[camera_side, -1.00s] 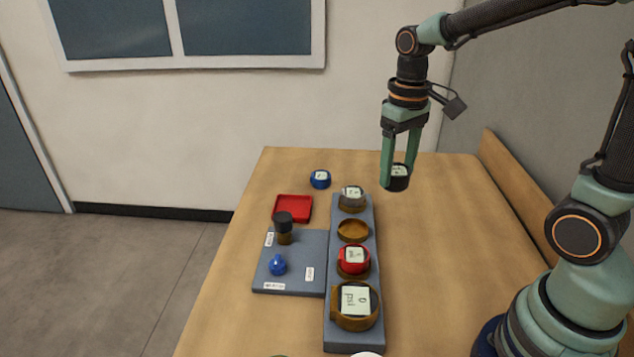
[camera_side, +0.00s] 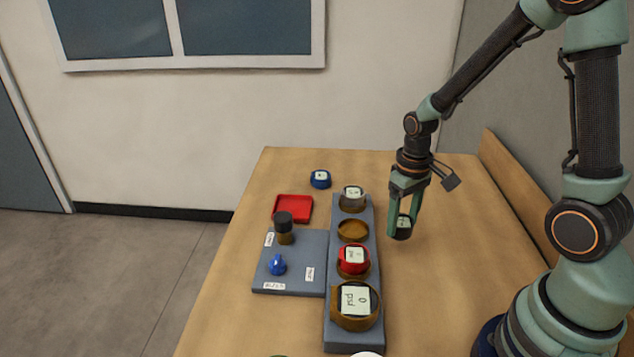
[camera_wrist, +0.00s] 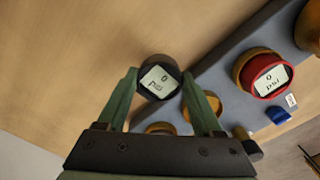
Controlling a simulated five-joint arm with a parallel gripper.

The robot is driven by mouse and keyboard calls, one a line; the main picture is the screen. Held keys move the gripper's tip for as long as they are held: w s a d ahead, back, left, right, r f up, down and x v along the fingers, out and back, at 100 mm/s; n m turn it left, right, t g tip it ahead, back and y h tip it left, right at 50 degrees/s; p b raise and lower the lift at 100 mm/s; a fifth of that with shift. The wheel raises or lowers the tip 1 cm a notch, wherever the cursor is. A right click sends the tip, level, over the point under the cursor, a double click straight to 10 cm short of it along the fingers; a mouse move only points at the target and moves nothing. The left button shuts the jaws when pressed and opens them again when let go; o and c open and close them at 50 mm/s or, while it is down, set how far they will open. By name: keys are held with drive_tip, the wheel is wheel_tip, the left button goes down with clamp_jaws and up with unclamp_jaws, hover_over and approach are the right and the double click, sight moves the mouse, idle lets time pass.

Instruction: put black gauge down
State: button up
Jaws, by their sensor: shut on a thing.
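The black gauge (camera_side: 402,228) has a pale display face and is held between the fingers of my gripper (camera_side: 404,222). In the side view it is low over the table, to the right of the grey block; I cannot tell whether it touches the table. In the wrist view the black gauge (camera_wrist: 158,80) sits between the fingertips of my gripper (camera_wrist: 160,88), its display reading 0 psi.
A red tray (camera_side: 293,208) and blue gauge (camera_side: 320,179) lie behind left. The table right of the block is clear.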

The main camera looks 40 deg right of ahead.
sight(400, 234)
drive_tip(key=shift+f, duration=2.15)
drive_tip(key=shift+f, duration=0.1)
drive_tip(key=o, duration=1.5)
wheel_tip(400, 234, up, 12)
drive_tip(key=shift+r, duration=0.2)
drive_tip(key=s+a+r+t, duration=0.1)
drive_tip(key=a+r, duration=0.1)
drive_tip(key=r, duration=0.1)
drive_tip(key=s+a+r+t, duration=0.1)
drive_tip(key=a+r+t, duration=0.1)
drive_tip(key=r, duration=0.2)
drive_tip(key=s+a+r+n+t, duration=0.1)
drive_tip(key=a+r+t, duration=0.1)
drive_tip(key=r, duration=0.1)
drive_tip(key=shift+s+a+r, duration=0.15)
drive_tip(key=shift+a+r, duration=0.15)
drive_tip(key=shift+o, duration=0.3)
drive_tip(key=shift+s+a+r+t, duration=0.2)
drive_tip(key=shift+r+t, duration=0.1)
